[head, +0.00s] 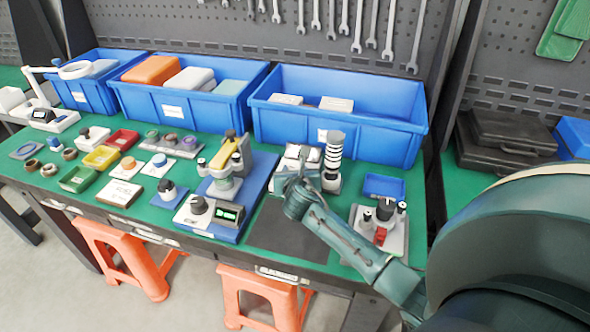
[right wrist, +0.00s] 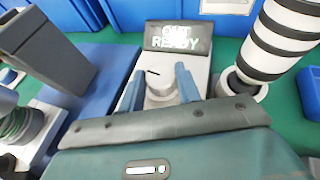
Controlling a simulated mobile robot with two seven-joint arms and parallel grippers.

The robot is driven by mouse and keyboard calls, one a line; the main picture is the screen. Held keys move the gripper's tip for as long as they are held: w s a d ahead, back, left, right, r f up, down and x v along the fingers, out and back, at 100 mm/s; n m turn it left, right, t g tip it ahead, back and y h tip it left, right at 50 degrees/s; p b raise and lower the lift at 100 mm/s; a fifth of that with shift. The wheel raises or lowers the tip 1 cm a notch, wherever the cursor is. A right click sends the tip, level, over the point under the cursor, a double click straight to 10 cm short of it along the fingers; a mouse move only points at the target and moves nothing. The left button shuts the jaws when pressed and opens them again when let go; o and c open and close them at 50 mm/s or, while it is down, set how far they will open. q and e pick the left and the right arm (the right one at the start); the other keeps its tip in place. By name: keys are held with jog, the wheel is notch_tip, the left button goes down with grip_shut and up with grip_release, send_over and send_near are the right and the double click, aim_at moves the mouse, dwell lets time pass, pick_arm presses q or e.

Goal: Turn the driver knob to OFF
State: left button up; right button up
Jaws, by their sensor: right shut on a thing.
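The driver is a small light-grey box with a dark display (right wrist: 178,37) reading "OUT READY" in the right wrist view. Its pale round knob (right wrist: 161,92) sits below the display, between my right gripper's two blue fingers (right wrist: 159,78). The fingers are shut on the knob's sides. A short black mark shows just above the knob at the left. In the head view the driver (head: 291,163) stands right of the blue-based press, and my right gripper (head: 300,181) reaches it from the front, hiding its knob. My left gripper is not in view.
A black-and-white striped column (head: 334,150) stands close to the driver's right. A blue-based press (head: 228,165) and a meter with a green display (head: 228,213) are at its left. Blue bins (head: 335,130) line the back. A dark mat (head: 285,232) lies in front.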

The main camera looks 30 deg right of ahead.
jog(key=m+g+h, duration=0.1)
jog(key=m+g+h+p, duration=0.1)
jog(key=m+h, duration=0.1)
jog(key=shift+w+a+r, duration=0.1)
jog(key=shift+w+a, duration=0.1)
jog(key=shift+w+a+m+g+h, duration=0.1)
jog(key=shift+w+m+g+h, duration=0.05)
jog(key=shift+m+g+h, duration=1.6)
jog(key=shift+m+g+y, duration=0.25)
jog(key=shift+m+g, duration=0.2)
jog(key=shift+m, duration=0.1)
jog(key=o, duration=1)
jog(key=v, duration=1.3)
